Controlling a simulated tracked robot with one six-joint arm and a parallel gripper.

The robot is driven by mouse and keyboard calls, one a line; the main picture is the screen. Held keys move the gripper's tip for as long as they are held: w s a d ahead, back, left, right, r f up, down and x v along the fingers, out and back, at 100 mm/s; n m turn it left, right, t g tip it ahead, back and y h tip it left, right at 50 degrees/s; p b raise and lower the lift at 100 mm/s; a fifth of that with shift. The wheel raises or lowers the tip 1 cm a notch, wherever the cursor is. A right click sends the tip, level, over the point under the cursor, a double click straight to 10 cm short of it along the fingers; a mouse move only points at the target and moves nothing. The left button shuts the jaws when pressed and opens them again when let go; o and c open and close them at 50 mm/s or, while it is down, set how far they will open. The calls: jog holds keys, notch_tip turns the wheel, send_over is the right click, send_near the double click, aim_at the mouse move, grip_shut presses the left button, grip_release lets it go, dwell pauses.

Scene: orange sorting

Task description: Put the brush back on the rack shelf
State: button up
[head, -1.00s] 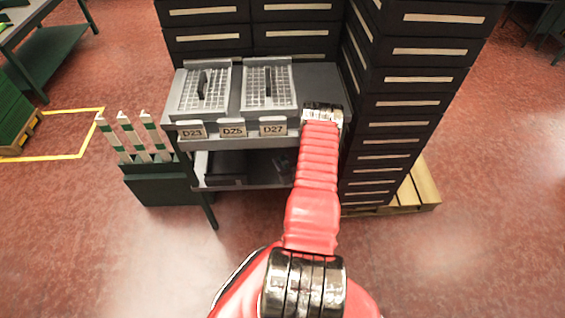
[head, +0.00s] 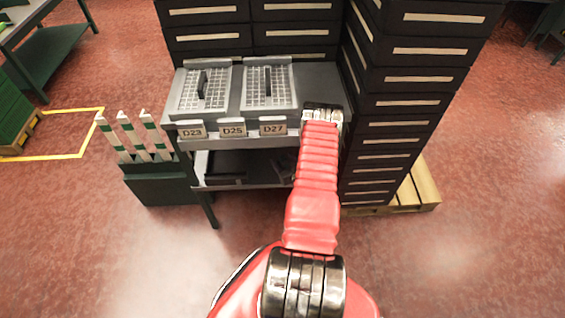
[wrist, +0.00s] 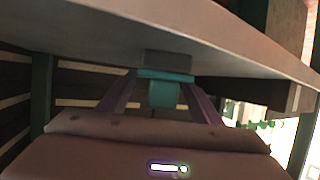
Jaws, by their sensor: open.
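In the wrist view, my gripper (wrist: 163,84) has its two fingers spread on either side of a small piece with a grey block above and a teal part below. This piece may be the brush (wrist: 164,93); I cannot tell whether the fingers touch it. It sits right under the edge of a pale shelf board (wrist: 225,38). In the head view, my arm reaches to the front right of the grey rack shelf (head: 318,80), and its end hides the gripper and anything at it.
A lower shelf (head: 240,186) holds dark items. Black drawer cabinets (head: 400,125) stand close on the right and behind. Green-and-white posts (head: 142,138) stand at the left; front floor is clear.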

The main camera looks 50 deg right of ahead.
jog(key=v, duration=1.2)
jog(key=shift+s+f, duration=0.1)
jog(key=shift+s, duration=0.05)
dwell(0.6)
